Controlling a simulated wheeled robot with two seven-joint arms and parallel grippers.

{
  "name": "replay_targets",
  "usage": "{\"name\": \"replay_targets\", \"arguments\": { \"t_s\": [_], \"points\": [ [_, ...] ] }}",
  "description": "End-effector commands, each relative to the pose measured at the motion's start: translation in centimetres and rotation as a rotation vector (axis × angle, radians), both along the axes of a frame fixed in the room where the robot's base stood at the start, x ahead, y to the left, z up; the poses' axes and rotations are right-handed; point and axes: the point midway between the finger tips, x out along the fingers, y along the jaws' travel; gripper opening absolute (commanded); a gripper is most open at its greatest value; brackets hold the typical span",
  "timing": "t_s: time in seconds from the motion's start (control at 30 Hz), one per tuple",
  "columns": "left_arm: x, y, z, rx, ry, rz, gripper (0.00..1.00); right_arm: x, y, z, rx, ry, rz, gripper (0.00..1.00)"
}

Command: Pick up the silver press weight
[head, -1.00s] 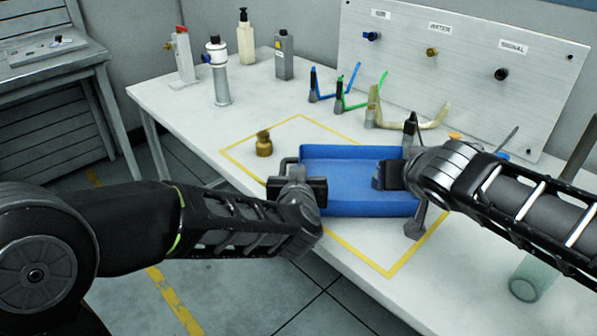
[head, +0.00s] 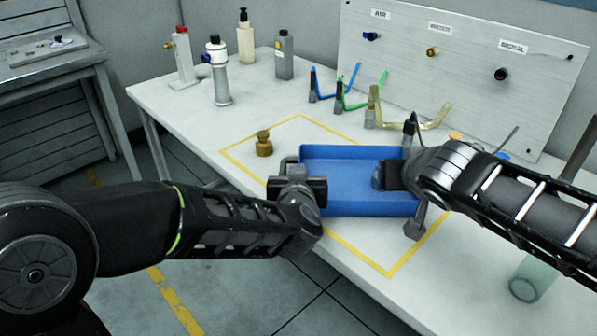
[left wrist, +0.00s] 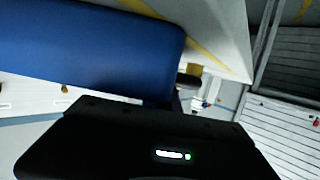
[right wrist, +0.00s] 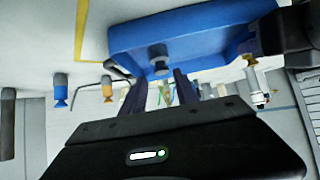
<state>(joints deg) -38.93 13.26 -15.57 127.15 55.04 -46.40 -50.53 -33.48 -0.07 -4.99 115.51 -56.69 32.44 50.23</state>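The silver press weight (right wrist: 158,57) looks like a short grey knobbed cylinder. In the right wrist view it shows against the blue tray (right wrist: 200,40), just beyond my right fingertips. In the head view my right gripper (head: 392,177) covers that part of the tray, so I cannot make out the weight there. My right gripper's fingers (right wrist: 160,88) are apart with nothing between them. My left gripper (head: 300,187) is at the tray's left end, beside its handle. The left fingers are mostly hidden.
A brass weight (head: 264,144) stands left of the tray. Several coloured hooks stand behind, before a white panel (head: 460,60). Bottles (head: 246,38) stand at the back left. A greenish glass cylinder (head: 527,280) is at the front right. The table left of the brass weight is clear.

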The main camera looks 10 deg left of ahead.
Motion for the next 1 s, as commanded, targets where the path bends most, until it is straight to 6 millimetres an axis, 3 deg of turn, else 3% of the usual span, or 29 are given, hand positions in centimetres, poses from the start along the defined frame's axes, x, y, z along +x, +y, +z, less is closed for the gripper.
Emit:
{"name": "replay_targets", "arguments": {
  "t_s": [0.23,0.47,0.6,0.8,1.0],
  "points": [
    [0.0,0.0,0.0,0.0,0.0,-0.001,0.0,0.0,0.0,0.0,0.0,0.0,0.0,0.36],
    [0.0,0.0,0.0,0.0,0.0,-0.001,0.0,0.4,-0.1,-1.7,-0.017,0.03,-0.006,0.55],
    [0.0,0.0,0.0,0.0,0.0,-0.001,0.0,3.1,0.1,-1.6,0.004,0.047,-0.051,0.65],
    [0.0,0.0,0.0,0.0,-0.001,-0.001,0.0,7.5,-1.0,-0.3,0.01,0.136,-0.154,0.65],
    [0.0,0.0,0.0,0.0,-0.001,-0.001,0.0,9.1,-1.3,1.5,-0.019,0.298,-0.142,0.65]
  ]
}}
